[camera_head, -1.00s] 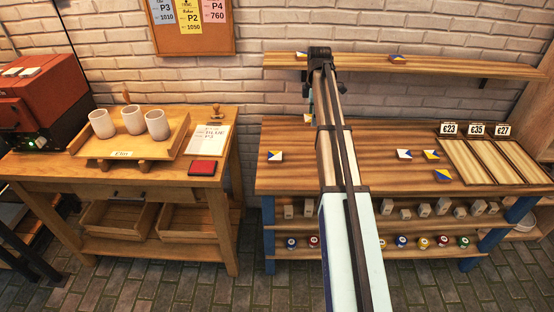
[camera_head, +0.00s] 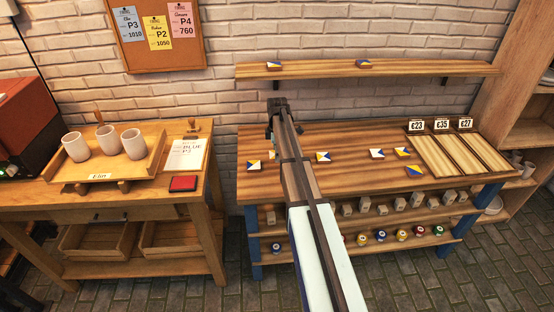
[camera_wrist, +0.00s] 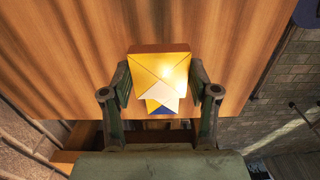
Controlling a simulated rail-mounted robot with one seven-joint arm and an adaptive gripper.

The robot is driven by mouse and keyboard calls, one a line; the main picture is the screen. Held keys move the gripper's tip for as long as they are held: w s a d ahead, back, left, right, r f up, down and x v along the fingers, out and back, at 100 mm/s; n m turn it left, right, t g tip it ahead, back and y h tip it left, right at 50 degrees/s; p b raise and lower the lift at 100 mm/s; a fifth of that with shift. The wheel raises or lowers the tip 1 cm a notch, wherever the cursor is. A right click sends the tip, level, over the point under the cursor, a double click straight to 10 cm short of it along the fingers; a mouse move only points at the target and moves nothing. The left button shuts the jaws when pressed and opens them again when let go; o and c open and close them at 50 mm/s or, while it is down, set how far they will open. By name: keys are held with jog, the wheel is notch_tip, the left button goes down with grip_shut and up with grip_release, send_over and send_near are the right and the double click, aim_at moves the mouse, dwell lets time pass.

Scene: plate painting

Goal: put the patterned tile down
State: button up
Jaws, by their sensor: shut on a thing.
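The patterned tile (camera_wrist: 160,72) shows in the wrist view between my fingers. In the head view my gripper (camera_head: 271,136) is over the left part of the right-hand bench (camera_head: 345,180). A small yellow patch below it looks like the held tile. I cannot tell whether the tile touches the wood. Another blue, yellow and white tile (camera_head: 253,167) lies on the bench just left of the gripper.
Other tiles (camera_head: 322,157) lie along the bench, left of slotted boards (camera_head: 465,157) with price cards. Two tiles (camera_head: 363,64) sit on the wall shelf (camera_head: 420,68). Bare wood lies between the tiles. The left table holds a tray (camera_head: 100,178) of cups and a red pad (camera_head: 184,183).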

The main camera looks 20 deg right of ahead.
aim_at(277, 166)
jog(key=shift+f+p, duration=0.6)
jog(key=shift+f, duration=1.8)
jog(key=shift+f, duration=0.2)
jog(key=o, duration=1.2)
jog(key=shift+o, duration=0.2)
jog(key=shift+r, duration=0.1)
notch_tip(277, 166, up, 12)
jog(key=b, duration=0.4)
jog(key=shift+r, duration=0.1)
